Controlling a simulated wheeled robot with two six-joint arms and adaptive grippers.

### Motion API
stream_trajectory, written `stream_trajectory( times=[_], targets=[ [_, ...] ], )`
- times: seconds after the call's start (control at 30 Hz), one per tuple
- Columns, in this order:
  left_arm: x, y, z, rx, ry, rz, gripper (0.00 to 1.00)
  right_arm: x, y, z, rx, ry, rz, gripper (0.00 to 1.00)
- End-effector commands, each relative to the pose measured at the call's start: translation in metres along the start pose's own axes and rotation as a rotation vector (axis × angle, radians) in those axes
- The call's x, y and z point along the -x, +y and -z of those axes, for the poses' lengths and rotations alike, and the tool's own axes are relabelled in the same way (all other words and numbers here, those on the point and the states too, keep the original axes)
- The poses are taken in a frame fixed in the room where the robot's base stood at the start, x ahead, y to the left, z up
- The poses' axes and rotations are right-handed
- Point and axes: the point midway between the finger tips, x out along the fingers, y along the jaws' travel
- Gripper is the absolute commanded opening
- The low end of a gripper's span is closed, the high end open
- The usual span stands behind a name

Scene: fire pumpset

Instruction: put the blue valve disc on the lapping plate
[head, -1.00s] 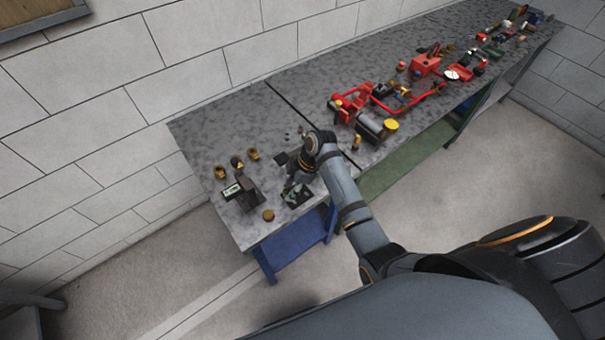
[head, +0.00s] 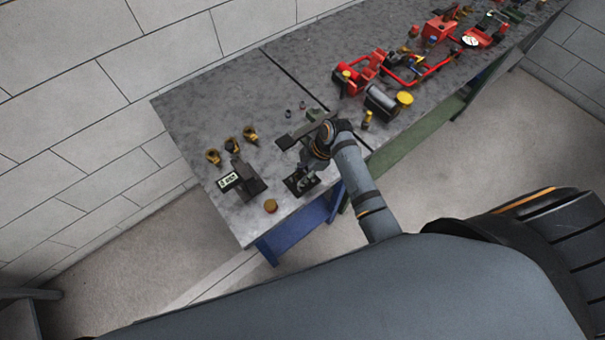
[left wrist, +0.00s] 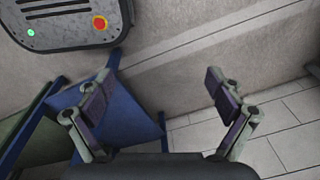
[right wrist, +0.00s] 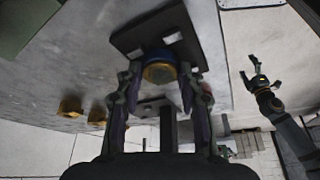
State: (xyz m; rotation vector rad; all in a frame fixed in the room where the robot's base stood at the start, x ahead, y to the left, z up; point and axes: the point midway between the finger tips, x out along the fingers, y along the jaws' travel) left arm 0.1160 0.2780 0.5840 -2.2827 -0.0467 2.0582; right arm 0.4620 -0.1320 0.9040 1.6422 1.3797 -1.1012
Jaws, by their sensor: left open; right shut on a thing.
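My right gripper (right wrist: 160,88) is shut on the blue valve disc (right wrist: 160,71), which shows a blue rim and a brass-coloured face between the fingers. In the head view the right gripper (head: 311,160) is over the near part of the bench, and my arm hides the disc. A dark square plate with pale patches (head: 300,181), which may be the lapping plate, lies close by at the front edge. In the right wrist view a dark plate (right wrist: 127,40) shows behind the disc; I cannot tell whether they touch. My left gripper (left wrist: 158,92) is open and empty, away from the bench top.
A dark block with a light label (head: 243,180), a round brass piece (head: 270,206) and several brass fittings (head: 232,145) stand on the grey bench (head: 190,112). A dark flat bar (head: 296,136) lies behind the right gripper. Red pump parts (head: 362,75) crowd the far right. The back left is clear.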

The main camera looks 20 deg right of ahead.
Motion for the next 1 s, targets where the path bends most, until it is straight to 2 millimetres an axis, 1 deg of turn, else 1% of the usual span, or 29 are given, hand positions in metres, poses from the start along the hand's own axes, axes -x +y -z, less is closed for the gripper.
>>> stream_trajectory(
  times=[0.03, 0.1, 0.17, 0.23, 0.27, 0.4, 0.47, 0.57, 0.77, 0.87, 0.97, 1.0],
  targets=[
    [0.002, -0.001, 0.011, 0.0, 0.017, 0.001, 0.93, 0.0, -0.001, -0.001, -0.002, -0.003, 0.004, 0.0],
    [0.002, -0.003, 0.019, 0.0, 0.028, 0.003, 0.93, 0.0, -0.002, -0.001, -0.003, -0.003, 0.004, 0.0],
    [0.001, -0.004, 0.018, -0.001, 0.027, 0.004, 0.93, -0.001, -0.002, -0.002, -0.003, -0.003, 0.005, 0.0],
    [0.001, -0.003, 0.011, -0.001, 0.016, 0.004, 0.93, -0.003, -0.002, -0.002, -0.003, -0.003, 0.004, 0.0],
    [0.001, -0.003, 0.005, -0.001, 0.009, 0.004, 0.93, -0.003, -0.002, -0.002, -0.003, -0.003, 0.004, 0.42],
    [0.002, -0.001, -0.018, -0.002, -0.025, 0.001, 0.93, -0.002, -0.001, -0.002, -0.002, -0.004, 0.004, 0.6],
    [0.002, 0.0, -0.021, -0.002, -0.031, 0.0, 0.93, -0.002, -0.001, -0.002, -0.002, -0.004, 0.003, 0.6],
    [0.002, -0.001, -0.021, -0.002, -0.03, 0.0, 0.93, -0.002, -0.001, -0.002, -0.002, -0.003, 0.003, 0.6],
    [0.003, -0.002, -0.006, -0.001, -0.008, 0.002, 0.93, 0.002, -0.001, -0.001, -0.002, -0.003, 0.003, 0.6],
    [-0.001, -0.002, 0.0, -0.001, 0.001, 0.002, 0.93, 0.015, 0.0, -0.002, -0.001, -0.003, 0.0, 0.6],
    [-0.005, -0.001, 0.0, -0.001, 0.002, 0.002, 0.93, 0.038, 0.0, -0.002, 0.0, -0.005, -0.002, 0.6],
    [-0.007, -0.001, -0.001, -0.001, 0.001, 0.002, 0.93, 0.048, 0.001, -0.003, 0.0, -0.005, -0.002, 0.6]
  ],
)
